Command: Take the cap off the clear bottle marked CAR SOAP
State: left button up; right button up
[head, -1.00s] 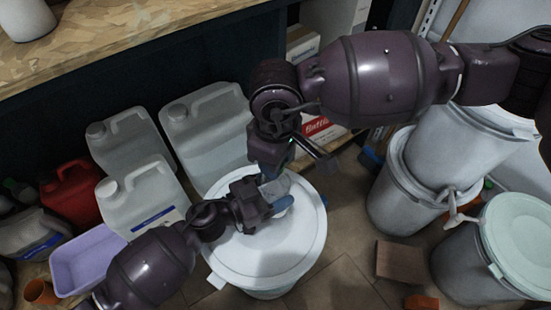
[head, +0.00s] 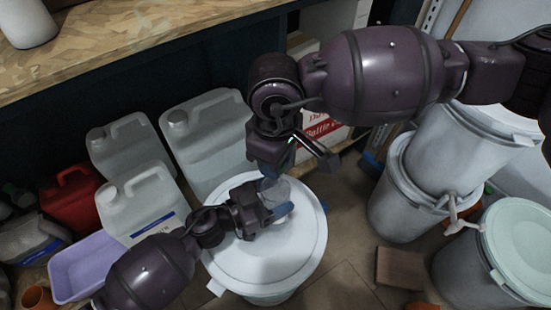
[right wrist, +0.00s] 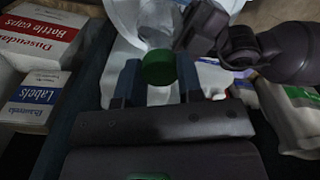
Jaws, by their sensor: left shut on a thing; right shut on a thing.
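The clear bottle (head: 277,191) is above the white drum lid (head: 300,240) in the head view. My left gripper (head: 277,210) is shut on it; the bottle (right wrist: 157,22) also shows in the right wrist view, and its marking is not readable. The green cap (right wrist: 159,68) is between the fingers of my right gripper (right wrist: 159,80), which is shut on it. In the head view my right gripper (head: 269,173) comes down from above, close to the bottle, and hides the cap. I cannot tell whether the cap is still joined to the bottle's neck.
Several pale jugs (head: 206,135), a red can (head: 72,198) and a lilac tub (head: 84,266) stand left of the drum. A wooden bench (head: 120,30) is behind them. Grey drums (head: 415,180) stand at right. Cartons (right wrist: 38,38) show left in the wrist view.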

jog(key=shift+r, duration=1.8)
pick_arm(q)
jog(key=o, duration=1.8)
jog(key=shift+a, duration=0.15)
